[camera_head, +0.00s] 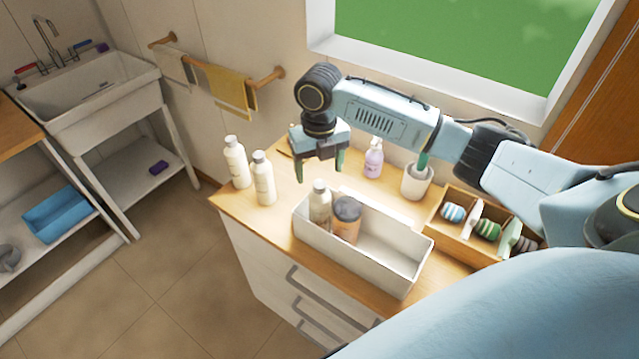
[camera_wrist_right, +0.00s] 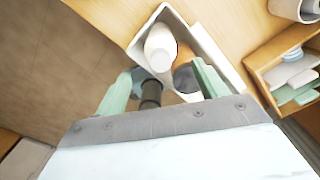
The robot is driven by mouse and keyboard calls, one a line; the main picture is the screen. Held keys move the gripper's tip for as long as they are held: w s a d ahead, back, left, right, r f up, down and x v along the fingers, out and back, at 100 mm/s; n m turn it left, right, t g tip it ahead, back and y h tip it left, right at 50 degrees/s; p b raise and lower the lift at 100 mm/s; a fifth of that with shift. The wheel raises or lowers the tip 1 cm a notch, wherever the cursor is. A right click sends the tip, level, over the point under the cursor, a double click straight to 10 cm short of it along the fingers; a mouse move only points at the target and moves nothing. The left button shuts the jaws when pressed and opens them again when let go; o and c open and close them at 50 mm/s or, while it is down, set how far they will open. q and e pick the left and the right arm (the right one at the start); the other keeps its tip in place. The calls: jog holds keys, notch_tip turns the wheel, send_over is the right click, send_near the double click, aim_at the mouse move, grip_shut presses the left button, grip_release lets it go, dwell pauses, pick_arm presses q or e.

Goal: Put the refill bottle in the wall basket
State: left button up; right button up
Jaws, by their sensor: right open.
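My right gripper (camera_head: 319,168) is open above the back-left part of a white open box (camera_head: 405,284), fingers pointing down. A pale bottle with a grey cap (camera_head: 320,203) stands in the box just below the fingers, apart from them. An amber bottle with a dark cap (camera_head: 347,219) stands beside it. Two white bottles (camera_head: 236,162) (camera_head: 264,179) stand left of the box. I cannot tell which bottle is the refill bottle. The right wrist view shows a white bottle (camera_wrist_right: 160,45) ahead of the open fingers. No basket shows on the wall. My left gripper is out of view.
A purple pump bottle (camera_head: 373,160) and white cup (camera_head: 416,182) stand behind the box. A wooden divided tray (camera_head: 448,242) with rolled items is at right. A towel rail (camera_head: 262,83) is on the wall. The box's right half is empty.

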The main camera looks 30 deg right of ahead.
jog(key=shift+r, duration=1.75)
